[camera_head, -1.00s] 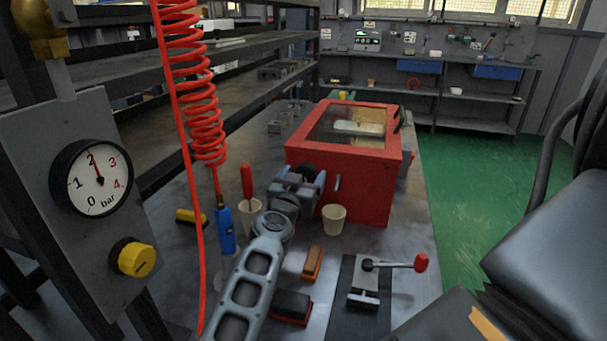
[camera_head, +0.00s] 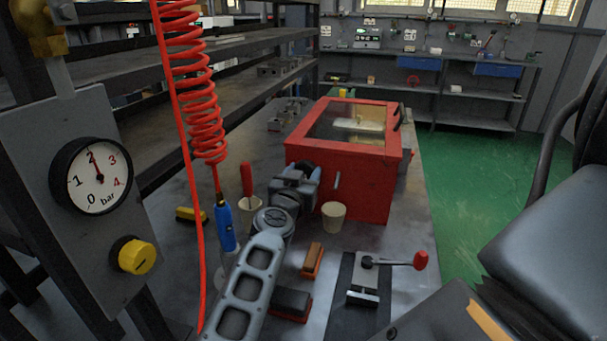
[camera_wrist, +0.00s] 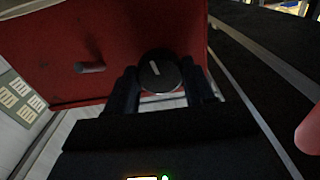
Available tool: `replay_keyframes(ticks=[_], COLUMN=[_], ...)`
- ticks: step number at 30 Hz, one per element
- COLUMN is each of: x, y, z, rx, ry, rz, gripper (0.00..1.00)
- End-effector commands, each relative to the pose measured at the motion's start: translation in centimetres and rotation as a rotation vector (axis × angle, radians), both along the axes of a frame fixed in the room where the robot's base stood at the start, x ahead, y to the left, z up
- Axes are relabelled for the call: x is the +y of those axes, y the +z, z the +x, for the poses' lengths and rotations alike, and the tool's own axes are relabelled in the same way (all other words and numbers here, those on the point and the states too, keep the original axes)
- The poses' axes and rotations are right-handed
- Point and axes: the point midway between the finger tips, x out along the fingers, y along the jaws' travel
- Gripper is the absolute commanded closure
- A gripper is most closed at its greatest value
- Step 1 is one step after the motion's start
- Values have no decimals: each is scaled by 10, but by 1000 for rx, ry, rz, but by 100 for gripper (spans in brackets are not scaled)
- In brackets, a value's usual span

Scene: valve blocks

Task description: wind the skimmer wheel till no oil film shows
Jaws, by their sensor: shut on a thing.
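The red tank (camera_head: 345,188) stands on the bench with a glazed lid (camera_head: 375,112). Through the glass I see a pale, tan-lit inside and a whitish piece; I cannot tell whether an oil film shows. The skimmer wheel, a round black knob with a pale mark (camera_wrist: 160,74), sits on the tank's red front in the wrist view. My gripper (camera_head: 307,174) is at the left of that front. In the wrist view its dark fingers lie on both sides of the wheel, shut on it. In the head view the gripper mostly hides the wheel.
A beige cup (camera_head: 333,216) stands close right of my gripper. A red-handled tool in another cup (camera_head: 247,205) and a blue air tool (camera_head: 223,226) are left. A brush (camera_head: 312,260) and a red-knobbed lever (camera_head: 420,261) lie nearer. The gauge (camera_head: 92,177) reads about 2 bar.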

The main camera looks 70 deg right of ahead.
Motion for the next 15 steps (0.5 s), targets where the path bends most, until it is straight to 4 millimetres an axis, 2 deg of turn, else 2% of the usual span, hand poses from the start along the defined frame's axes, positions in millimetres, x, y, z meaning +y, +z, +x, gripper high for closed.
replay_keyframes(ticks=[8, 15], x=[0, 0], y=[0, 0], z=[0, 0], rx=[-50, -201], ry=[1, -1], rz=[3, 14], gripper=[77, 77])
